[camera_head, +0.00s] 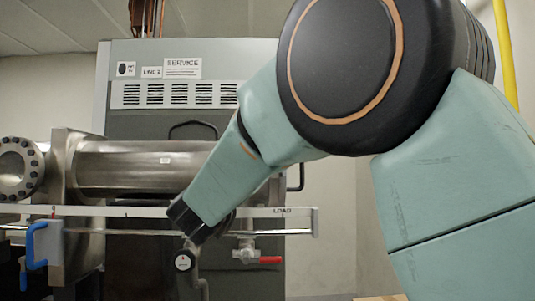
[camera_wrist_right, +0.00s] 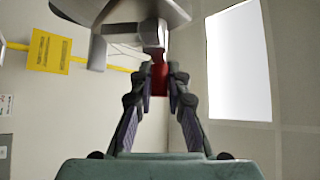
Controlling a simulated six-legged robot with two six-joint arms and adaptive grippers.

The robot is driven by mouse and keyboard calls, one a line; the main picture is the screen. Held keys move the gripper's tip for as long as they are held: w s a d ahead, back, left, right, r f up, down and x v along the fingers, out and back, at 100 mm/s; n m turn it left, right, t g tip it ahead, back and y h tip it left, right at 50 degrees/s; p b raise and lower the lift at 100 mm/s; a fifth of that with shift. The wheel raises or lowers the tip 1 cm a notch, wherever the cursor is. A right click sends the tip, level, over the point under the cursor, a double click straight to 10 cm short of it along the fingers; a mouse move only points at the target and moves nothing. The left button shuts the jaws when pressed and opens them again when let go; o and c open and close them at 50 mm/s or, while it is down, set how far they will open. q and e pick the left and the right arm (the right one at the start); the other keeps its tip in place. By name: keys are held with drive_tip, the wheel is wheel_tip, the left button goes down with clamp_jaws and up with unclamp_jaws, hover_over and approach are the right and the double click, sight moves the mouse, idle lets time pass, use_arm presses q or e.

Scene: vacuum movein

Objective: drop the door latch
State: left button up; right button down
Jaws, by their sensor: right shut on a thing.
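My right arm comes in from the right in the head view and crosses in front of the grey machine; its dark end is low in the middle, and the fingers cannot be made out there. In the right wrist view my right gripper (camera_wrist_right: 159,82) is shut on a red piece (camera_wrist_right: 159,76). The red piece joins a grey metal part (camera_wrist_right: 140,15) above it. I cannot tell from these views whether this is the door latch, and no other latch is clearly visible. My left gripper is not in view.
The grey service cabinet (camera_head: 125,130) stands behind a horizontal metal cylinder (camera_head: 125,165) and a long rail (camera_head: 300,213). A yellow pipe (camera_head: 504,45) runs at right.

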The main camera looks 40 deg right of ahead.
drive_tip(key=shift+r+m, duration=0.3)
drive_tip(key=shift+r, duration=0.1)
drive_tip(key=c, duration=1.8)
unclamp_jaws()
drive_tip(key=o, duration=0.5)
drive_tip(key=shift+w+a+f, duration=0.1)
drive_tip(key=shift+f, duration=0.15)
